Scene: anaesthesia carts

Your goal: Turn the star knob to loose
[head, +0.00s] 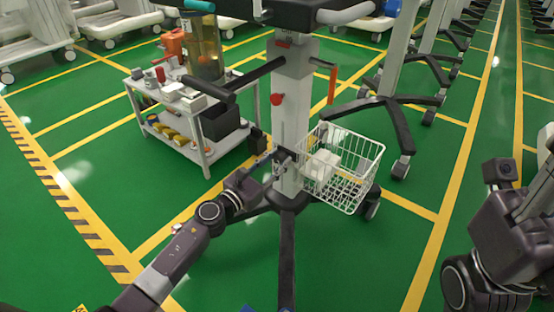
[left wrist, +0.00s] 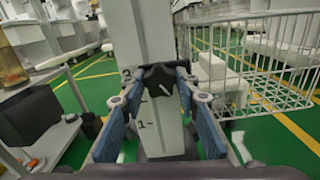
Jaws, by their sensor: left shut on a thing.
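The star knob (left wrist: 160,79) is dark, with a white pointer line, on the front of the pale cart column (left wrist: 141,35). The line slants from upper left to lower right. Printed marks show on the column by the knob. My left gripper (left wrist: 161,88) has its blue-padded fingers on both sides of the knob, shut on it. In the head view, my left gripper (head: 276,157) reaches the column low down and largely hides the knob. My right gripper (head: 530,195) is at the right edge, away from the cart, with its fingers partly cut off.
A white wire basket (head: 352,190) with pale boxes hangs on the right of the column, close to my left gripper. A loaded trolley (head: 203,157) stands at left.

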